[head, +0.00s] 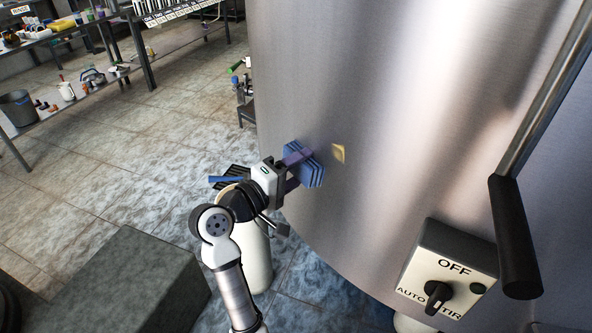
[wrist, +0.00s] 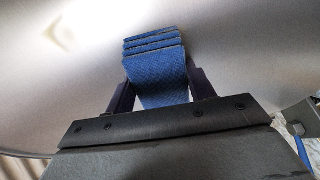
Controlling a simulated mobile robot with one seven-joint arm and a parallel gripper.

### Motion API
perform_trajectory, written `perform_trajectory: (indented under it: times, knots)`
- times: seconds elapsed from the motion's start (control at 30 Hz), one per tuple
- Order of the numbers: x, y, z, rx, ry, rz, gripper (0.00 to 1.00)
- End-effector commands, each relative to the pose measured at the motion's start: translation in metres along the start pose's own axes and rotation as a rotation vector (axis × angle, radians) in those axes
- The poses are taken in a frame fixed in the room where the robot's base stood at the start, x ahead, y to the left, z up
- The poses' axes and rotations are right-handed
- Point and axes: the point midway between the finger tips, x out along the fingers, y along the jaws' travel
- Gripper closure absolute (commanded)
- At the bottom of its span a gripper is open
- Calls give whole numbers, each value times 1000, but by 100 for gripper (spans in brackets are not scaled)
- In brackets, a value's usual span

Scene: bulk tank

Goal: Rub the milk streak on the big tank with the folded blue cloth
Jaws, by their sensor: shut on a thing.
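The folded blue cloth (head: 312,170) is held between the purple fingers of my gripper (head: 298,170), beside the wall of the big tank (head: 400,110). A small yellowish milk streak (head: 338,153) shows on the tank wall, just right of the cloth in the head view. In the wrist view my gripper (wrist: 162,92) is shut on the cloth (wrist: 155,72), whose folded layers face the tank surface (wrist: 250,45). The streak is a faint pale patch (wrist: 60,36) to the upper left there. I cannot tell whether the cloth touches the tank.
A control box (head: 447,272) marked OFF, AUTO and STIR sticks out at lower right, below a dark-ended bar (head: 514,235). A grey block (head: 135,280) stands at lower left. Shelves with bottles and a bucket (head: 18,108) stand far left. Tiled floor between is open.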

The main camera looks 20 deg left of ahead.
Motion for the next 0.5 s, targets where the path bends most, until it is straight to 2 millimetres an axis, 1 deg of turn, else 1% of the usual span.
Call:
perform_trajectory:
  times: [0.27,0.37,0.5]
  knots:
    - [4,0,0,0,0,0,64]
    - [4,-1,5,2,0,0,64]
    - [3,0,18,3,0,0,64]
